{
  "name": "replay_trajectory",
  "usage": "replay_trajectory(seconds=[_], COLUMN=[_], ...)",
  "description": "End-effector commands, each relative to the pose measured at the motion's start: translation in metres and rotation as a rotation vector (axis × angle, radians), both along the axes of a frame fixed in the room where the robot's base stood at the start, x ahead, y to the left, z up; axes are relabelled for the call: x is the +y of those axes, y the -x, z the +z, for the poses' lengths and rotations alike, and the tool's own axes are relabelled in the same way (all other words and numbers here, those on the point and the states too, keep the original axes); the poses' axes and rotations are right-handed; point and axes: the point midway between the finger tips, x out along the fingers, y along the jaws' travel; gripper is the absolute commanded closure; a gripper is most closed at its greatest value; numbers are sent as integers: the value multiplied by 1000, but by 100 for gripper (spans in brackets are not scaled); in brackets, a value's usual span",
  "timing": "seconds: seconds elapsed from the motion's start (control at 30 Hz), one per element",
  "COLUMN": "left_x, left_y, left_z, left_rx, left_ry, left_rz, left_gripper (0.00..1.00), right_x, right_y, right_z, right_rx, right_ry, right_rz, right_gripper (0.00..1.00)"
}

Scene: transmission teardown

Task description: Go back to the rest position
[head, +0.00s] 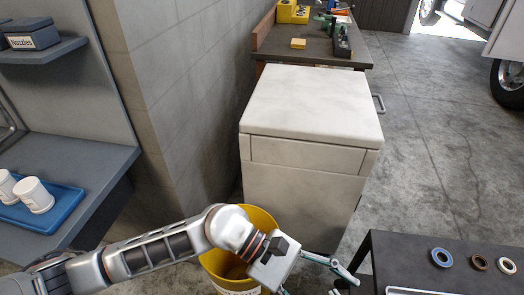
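My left arm comes in from the lower left and crosses in front of a yellow bucket (262,218). My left gripper (318,281) is at the bottom edge, just right of the bucket and left of the dark table. Its fingers look spread apart, with nothing seen between them. The lower finger is partly cut off by the picture edge. My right gripper is not in view.
A white cabinet (310,105) stands behind the bucket. A dark table (400,250) at lower right holds a blue ring (441,257), a brown ring (479,262) and a light ring (507,266). A shelf (95,155) with a blue tray (60,205) and white cups is at left.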

Motion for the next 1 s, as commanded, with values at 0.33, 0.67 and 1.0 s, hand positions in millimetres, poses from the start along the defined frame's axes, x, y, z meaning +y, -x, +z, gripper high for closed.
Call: replay_trajectory(seconds=[0.33, 0.67, 1.0], left_x=[-1, 135, 278], left_y=[-82, -184, -133], left_z=[110, 20, -150], left_rx=[1149, 2316, -2423], left_ry=[380, 756, -958], left_rz=[517, 849, -709], left_gripper=[42, 42, 42], right_x=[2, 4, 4], right_y=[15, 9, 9], right_z=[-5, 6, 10], right_rx=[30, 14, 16], right_ry=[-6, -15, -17], right_rz=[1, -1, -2], right_gripper=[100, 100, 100])
